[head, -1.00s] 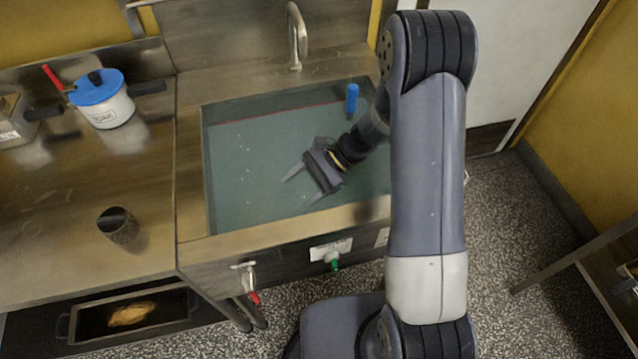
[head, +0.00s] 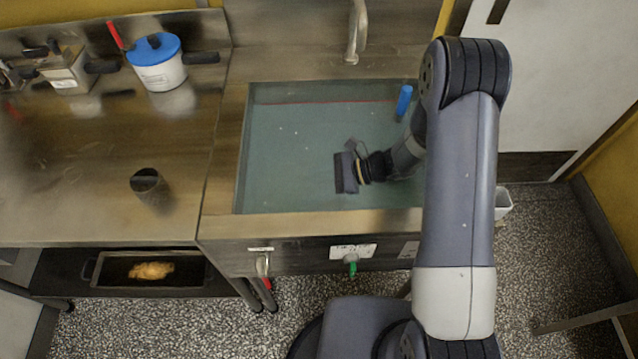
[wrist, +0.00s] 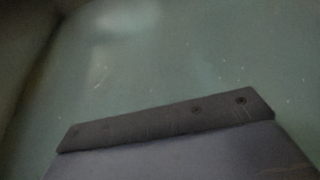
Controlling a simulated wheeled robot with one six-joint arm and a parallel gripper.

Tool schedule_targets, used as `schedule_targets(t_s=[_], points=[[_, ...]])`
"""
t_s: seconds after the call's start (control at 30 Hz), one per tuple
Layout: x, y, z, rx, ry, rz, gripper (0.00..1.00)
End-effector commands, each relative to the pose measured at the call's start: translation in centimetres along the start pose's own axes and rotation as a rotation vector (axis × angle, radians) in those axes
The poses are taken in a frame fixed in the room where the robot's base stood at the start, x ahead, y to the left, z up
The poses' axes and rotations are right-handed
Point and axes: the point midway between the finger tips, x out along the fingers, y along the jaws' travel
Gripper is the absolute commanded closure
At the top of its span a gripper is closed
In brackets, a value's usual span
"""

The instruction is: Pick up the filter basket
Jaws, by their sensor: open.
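A small dark cylindrical cup (head: 147,184), which looks like the filter basket, stands upright on the steel counter left of the sink in the head view. Its fine detail is too small to tell. My gripper (head: 340,173) is over the sink, well to the right of the cup and apart from it. It is open and holds nothing that I can see. The wrist view shows only a dark edge of my gripper (wrist: 170,120) against the blurred greenish sink; the cup is not in that view.
The sink (head: 225,150) has a raised steel rim and a tap (head: 356,30) behind it. A blue object (head: 404,100) is at its back right. A blue-lidded pot (head: 160,65) and a metal box (head: 68,72) stand at the counter's back. The counter around the cup is clear.

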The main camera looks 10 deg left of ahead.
Motion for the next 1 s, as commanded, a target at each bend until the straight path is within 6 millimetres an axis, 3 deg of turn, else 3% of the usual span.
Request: schedule_targets(t_s=[0.1, 0.37, 0.8, 1.0], points=[[1.16, 0.04, -0.02, 0.0, 0.001, 0.001, 0.36], [1.36, 0.0, -0.05, -0.001, 0.001, -0.001, 0.36], [1.32, 0.0, -0.04, -0.001, 0.001, -0.001, 0.72], [1.27, -0.01, 0.08, -0.001, 0.001, -0.001, 0.72]])
